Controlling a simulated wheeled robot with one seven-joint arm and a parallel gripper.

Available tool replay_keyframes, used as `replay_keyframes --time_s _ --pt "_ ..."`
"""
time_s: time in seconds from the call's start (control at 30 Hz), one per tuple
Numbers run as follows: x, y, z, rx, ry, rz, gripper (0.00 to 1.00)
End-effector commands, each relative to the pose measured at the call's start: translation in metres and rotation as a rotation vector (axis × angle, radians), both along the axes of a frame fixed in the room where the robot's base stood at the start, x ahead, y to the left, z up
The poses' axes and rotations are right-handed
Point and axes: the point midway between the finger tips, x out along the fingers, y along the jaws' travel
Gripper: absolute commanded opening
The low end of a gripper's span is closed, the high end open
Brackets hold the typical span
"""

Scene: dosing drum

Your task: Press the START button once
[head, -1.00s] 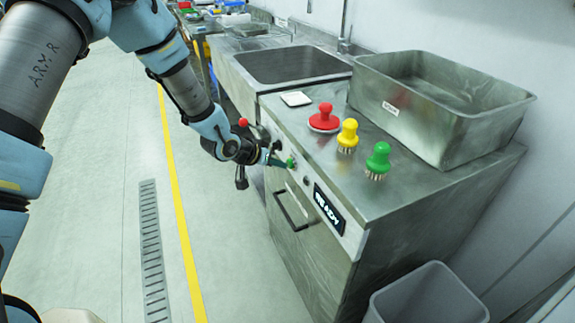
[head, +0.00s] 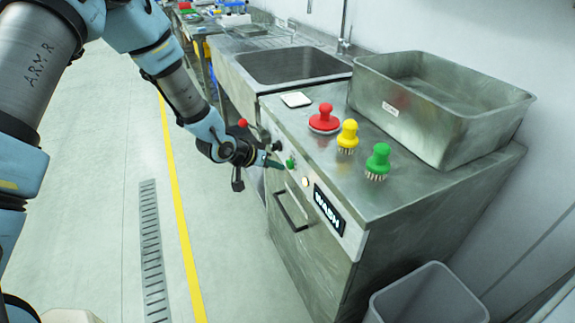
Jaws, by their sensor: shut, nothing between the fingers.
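The green START button (head: 290,163) is on the front panel of the steel machine (head: 346,248). My gripper (head: 281,166) is shut and empty, with its tips right beside the button at its left. I cannot tell whether they touch it. The display (head: 329,209) on the panel reads "WASH". A small round lamp (head: 305,182) between the button and the display glows pale.
A red knob (head: 242,122) stands near my wrist, and a black handle (head: 291,212) is below the panel. Red (head: 324,119), yellow (head: 348,136) and green (head: 377,161) brushes stand on top. A grey bin (head: 427,295) stands at lower right.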

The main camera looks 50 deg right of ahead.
Motion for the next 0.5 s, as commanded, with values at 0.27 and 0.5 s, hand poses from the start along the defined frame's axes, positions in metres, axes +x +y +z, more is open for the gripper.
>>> replay_keyframes --time_s 0.27,0.5 --pt "0.0021 0.0043 0.0001 0.000 0.000 0.001 0.00" --pt "0.0037 0.0079 0.0000 0.002 0.000 0.002 0.00"
